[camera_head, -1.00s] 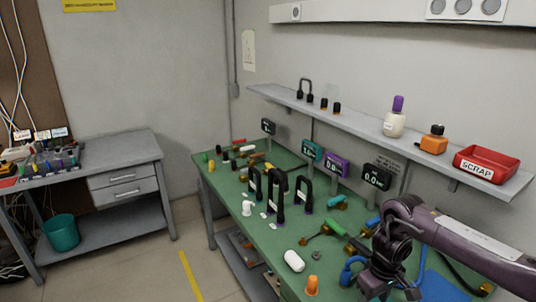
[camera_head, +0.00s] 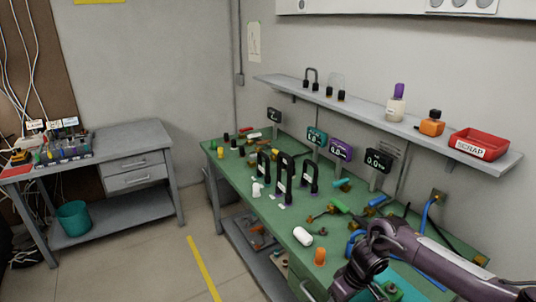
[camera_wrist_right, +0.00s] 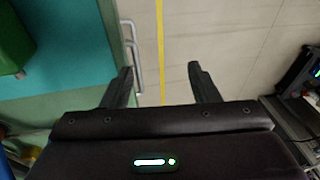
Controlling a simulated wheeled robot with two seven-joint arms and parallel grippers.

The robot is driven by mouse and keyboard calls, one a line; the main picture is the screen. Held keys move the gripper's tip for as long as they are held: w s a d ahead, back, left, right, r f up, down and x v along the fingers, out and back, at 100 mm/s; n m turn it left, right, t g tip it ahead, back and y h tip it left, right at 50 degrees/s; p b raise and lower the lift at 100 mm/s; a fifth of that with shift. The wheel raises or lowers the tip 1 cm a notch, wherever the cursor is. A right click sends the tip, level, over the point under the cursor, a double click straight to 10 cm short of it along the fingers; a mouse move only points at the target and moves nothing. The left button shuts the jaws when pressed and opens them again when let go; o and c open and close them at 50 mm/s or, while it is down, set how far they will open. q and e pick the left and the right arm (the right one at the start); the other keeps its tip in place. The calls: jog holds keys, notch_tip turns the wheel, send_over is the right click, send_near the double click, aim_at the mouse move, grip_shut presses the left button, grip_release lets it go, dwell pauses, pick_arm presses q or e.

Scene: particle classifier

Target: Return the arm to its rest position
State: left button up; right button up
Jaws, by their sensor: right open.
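My right arm (camera_head: 440,258) comes in from the lower right of the head view, over the near end of the green workbench (camera_head: 228,168). Its gripper is cut off or hidden at the bottom of that view. In the right wrist view my right gripper (camera_wrist_right: 160,84) is open, its two dark fingers apart with nothing between them. Beyond the fingers are the bench edge with a drawer handle (camera_wrist_right: 134,55) and the floor with a yellow line (camera_wrist_right: 160,45). My left gripper is not in view.
Several black clamp-like frames (camera_head: 284,178), a white capsule (camera_head: 302,236) and an orange piece (camera_head: 320,256) stand on the bench. A wall shelf (camera_head: 360,118) holds bottles and a red scrap tray (camera_head: 486,138). A grey side table (camera_head: 125,138) stands left. Floor between is clear.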

jog(key=s+a+f+t+y, duration=0.2)
jog(key=a+f+y, duration=0.1)
jog(key=a+f, duration=0.7)
jog(key=s+d+f+m+t, duration=0.1)
jog(key=s+f, duration=0.2)
jog(key=f, duration=0.4)
jog(key=s+d+f+m+t, duration=0.1)
jog(key=s+f, duration=0.3)
jog(key=f, duration=0.4)
jog(key=s+d+f+g+h, duration=0.1)
jog(key=s+d+f, duration=0.3)
jog(key=s, duration=0.8)
jog(key=s+d+f+m+g+h, duration=0.1)
jog(key=s+d+f+h, duration=0.2)
jog(key=s+f, duration=0.4)
jog(key=s+d+f+m+g+h, duration=0.1)
jog(key=s+d+f, duration=0.4)
jog(key=s, duration=1.3)
jog(key=shift+f+g+h, duration=0.25)
jog(key=shift+g+h, duration=0.05)
jog(key=shift+h, duration=0.1)
